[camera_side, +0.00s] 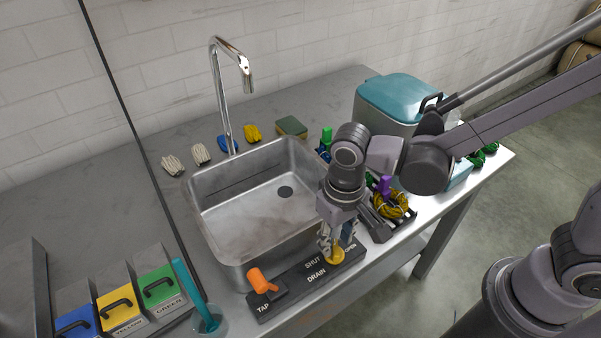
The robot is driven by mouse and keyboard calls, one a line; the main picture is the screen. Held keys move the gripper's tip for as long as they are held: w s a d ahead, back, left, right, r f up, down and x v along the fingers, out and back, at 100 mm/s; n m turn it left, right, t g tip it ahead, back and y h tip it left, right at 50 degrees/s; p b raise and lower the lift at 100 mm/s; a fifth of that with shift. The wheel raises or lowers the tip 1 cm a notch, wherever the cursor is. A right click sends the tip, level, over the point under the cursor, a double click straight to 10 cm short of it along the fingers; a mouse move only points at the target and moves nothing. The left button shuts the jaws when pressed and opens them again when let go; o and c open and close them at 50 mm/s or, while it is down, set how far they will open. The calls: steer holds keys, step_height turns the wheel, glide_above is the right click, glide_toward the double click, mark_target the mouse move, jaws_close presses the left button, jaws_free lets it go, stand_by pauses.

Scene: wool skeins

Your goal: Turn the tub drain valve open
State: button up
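The yellow drain valve handle (335,258) stands on a dark panel (293,291) at the sink's front edge.
An orange tap handle (260,281) stands at the panel's left end. A teal-lidded tub (396,98) is behind my gripper. Yellow wool (391,205) lies close to its right. A cup with a teal stick (210,319) and colour-lidded boxes (120,312) are at left.

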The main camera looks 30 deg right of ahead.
step_height(320, 180, up, 9)
steer(key=d+r+t, duration=0.2)
steer(key=d+t, duration=0.5)
steer(key=d, duration=1.2)
steer(key=shift+w+d+r, duration=0.25)
steer(key=shift+w+d, duration=0.05)
steer(key=shift+d, duration=0.1)
steer(key=n+g, duration=0.7)
steer(key=n, duration=2.2)
glide_toward(335, 247)
steer(key=shift+n, duration=0.3)
steer(key=shift+f, duration=4.5)
steer(key=shift+c, duration=0.3)
